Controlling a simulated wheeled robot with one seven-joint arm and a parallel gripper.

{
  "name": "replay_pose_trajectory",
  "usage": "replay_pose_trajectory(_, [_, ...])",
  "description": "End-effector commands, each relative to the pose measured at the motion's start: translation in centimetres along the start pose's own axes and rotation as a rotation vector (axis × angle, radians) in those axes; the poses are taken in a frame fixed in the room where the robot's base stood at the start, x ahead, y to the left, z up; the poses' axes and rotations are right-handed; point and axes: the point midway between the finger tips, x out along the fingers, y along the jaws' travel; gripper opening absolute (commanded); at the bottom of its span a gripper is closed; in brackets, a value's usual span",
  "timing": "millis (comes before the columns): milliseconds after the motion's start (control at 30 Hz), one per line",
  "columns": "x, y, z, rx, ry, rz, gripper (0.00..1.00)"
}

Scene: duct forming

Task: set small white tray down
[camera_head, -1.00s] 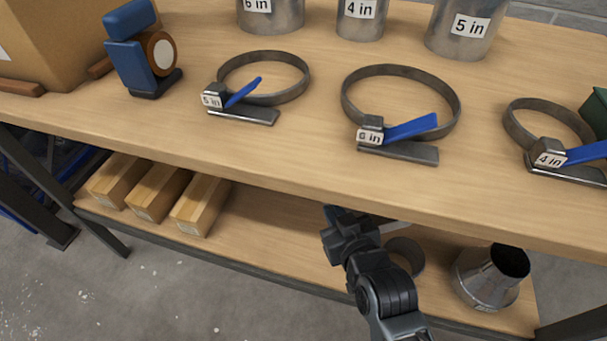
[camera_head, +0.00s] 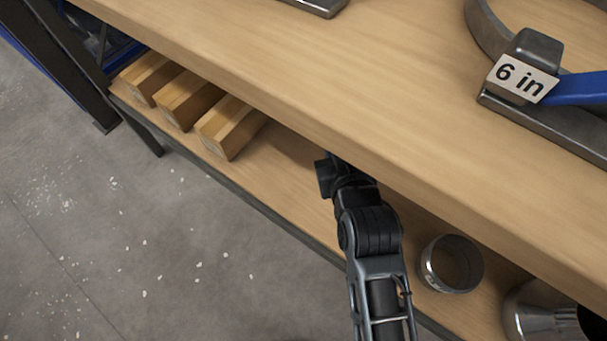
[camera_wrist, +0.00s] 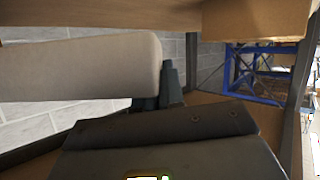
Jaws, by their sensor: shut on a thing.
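In the wrist view a smooth off-white piece (camera_wrist: 80,68), which looks like the small white tray, reaches in from the left to the dark fingers of my gripper (camera_wrist: 166,88). The gripper is shut on it. In the head view my gripper (camera_head: 328,176) is at the lower shelf (camera_head: 290,190), below the front edge of the tabletop. Its far end is partly hidden under that edge. The tray is hidden in the head view, and I cannot tell whether it touches the shelf.
Several wooden blocks (camera_head: 187,100) lie on the shelf to the left of my gripper. The tabletop (camera_head: 330,80) overhangs the shelf. A bare stretch of shelf lies between blocks and gripper.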

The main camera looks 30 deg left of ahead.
Motion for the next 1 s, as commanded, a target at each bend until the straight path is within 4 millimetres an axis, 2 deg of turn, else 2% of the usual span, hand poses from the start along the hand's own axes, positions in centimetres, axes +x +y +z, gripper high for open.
replay_pose_trajectory(33, [0.0, -1.3, 1.0, -0.004, 0.0, -0.004, 0.0])
replay_pose_trajectory(200, [-0.3, -4.9, 3.1, -0.004, 0.002, -0.004, 0.0])
replay_pose_trajectory(400, [-0.6, -7.9, 4.7, -0.001, 0.002, -0.001, 0.0])
replay_pose_trajectory(633, [-0.6, -8.8, 5.5, 0.0, 0.002, 0.0, 0.0])
replay_pose_trajectory(867, [0.7, -9.1, 8.4, -0.001, 0.001, 0.0, 0.0])
replay_pose_trajectory(1000, [0.8, -9.1, 8.5, 0.0, 0.002, 0.0, 0.0])
